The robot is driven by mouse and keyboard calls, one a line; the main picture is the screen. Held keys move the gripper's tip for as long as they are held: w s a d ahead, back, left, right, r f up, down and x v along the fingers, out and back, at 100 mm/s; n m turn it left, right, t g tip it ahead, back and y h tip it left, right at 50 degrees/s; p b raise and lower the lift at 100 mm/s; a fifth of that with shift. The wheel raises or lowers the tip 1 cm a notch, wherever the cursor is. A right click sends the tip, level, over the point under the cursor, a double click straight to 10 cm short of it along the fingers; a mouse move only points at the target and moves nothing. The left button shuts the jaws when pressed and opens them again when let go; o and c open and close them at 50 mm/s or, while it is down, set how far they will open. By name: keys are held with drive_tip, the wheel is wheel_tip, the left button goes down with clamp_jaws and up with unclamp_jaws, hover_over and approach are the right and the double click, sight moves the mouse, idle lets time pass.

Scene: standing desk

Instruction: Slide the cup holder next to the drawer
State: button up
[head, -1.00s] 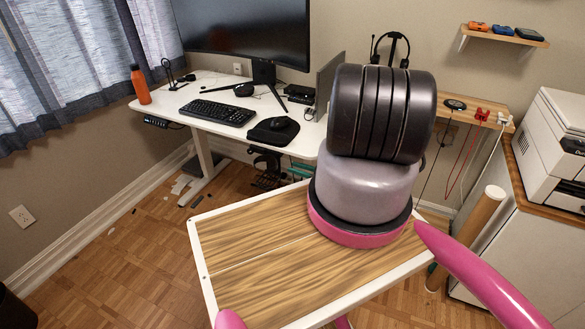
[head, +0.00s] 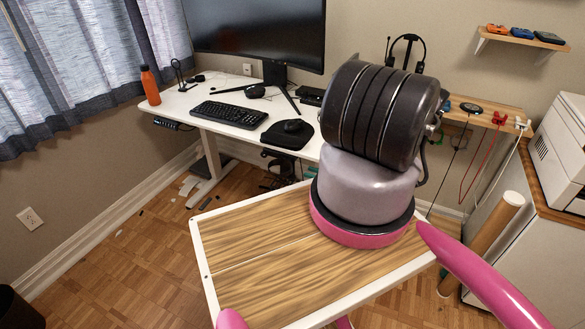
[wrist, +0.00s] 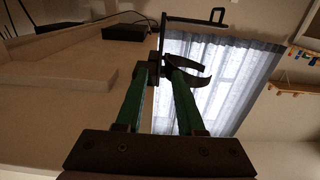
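A dark, curved object that looks like the cup holder (wrist: 190,76) is at the fingertips of my gripper (wrist: 163,78) in the wrist view. The green fingers stand apart, with a gap between them; dark parts overlap their tips, and I see no clear grip on both sides. In the head view, a dark item (head: 281,166) hangs below the white desk's front edge, probably the cup holder; a bit of green finger shows beside it. I cannot make out the drawer with certainty.
The white desk (head: 178,108) carries a keyboard (head: 231,113), a mouse (head: 293,126) on a black pad, a monitor (head: 262,35) and an orange bottle (head: 150,86). A printer cabinet (head: 548,200) stands at the right.

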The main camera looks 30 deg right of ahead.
sight(294, 167)
drive_tip(key=x, duration=0.8)
drive_tip(key=shift+w+a, duration=0.1)
drive_tip(key=shift+w, duration=0.05)
clamp_jaws()
idle(1.1)
